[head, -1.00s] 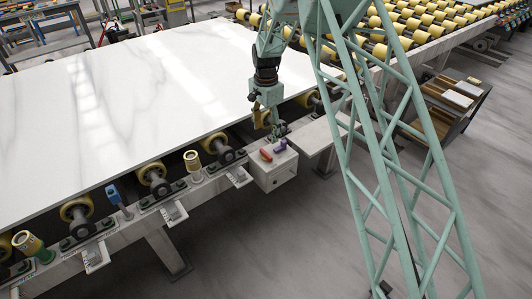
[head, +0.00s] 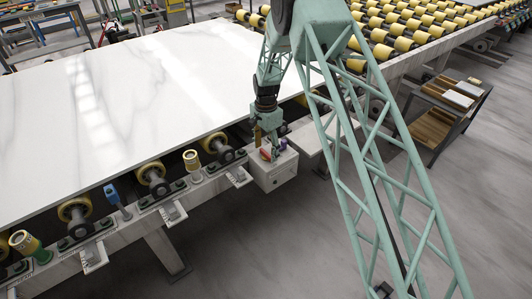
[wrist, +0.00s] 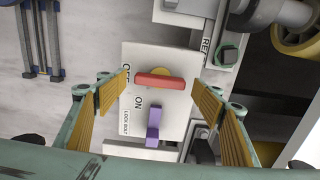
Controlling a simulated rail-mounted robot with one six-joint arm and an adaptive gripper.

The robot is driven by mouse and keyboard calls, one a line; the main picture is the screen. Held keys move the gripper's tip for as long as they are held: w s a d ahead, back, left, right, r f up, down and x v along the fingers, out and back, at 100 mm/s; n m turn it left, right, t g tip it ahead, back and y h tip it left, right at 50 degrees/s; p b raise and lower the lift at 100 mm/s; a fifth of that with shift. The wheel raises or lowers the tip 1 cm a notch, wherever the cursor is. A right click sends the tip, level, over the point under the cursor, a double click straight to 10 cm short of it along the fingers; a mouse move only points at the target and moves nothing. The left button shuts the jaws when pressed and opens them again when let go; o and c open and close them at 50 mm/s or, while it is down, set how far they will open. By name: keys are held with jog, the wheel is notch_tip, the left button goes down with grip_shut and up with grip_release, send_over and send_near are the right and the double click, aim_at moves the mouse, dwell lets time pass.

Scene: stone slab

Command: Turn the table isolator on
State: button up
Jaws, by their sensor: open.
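The isolator is a pale box (head: 274,177) on the table's front edge. In the wrist view its face plate (wrist: 180,122) carries a red handle (wrist: 160,81) on a yellow round base. The handle lies crosswise in the picture, its left end towards the "OFF" lettering; "ON" is printed below and left of the handle. A purple lock bolt (wrist: 153,125) sits below it. My gripper (wrist: 160,82) is open, with one yellow-padded finger at each end of the handle and visible gaps between. In the head view my gripper (head: 267,146) is over the box, partly covering the red handle.
A large white stone slab (head: 130,90) lies on rollers (head: 152,174) behind the box. A blue post (head: 113,196) and a yellow-capped post (head: 193,161) stand along the table edge to the left. The floor in front is clear.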

jog(key=shift+f, duration=0.45)
jog(key=c, duration=0.8)
jog(key=shift+c, duration=0.2)
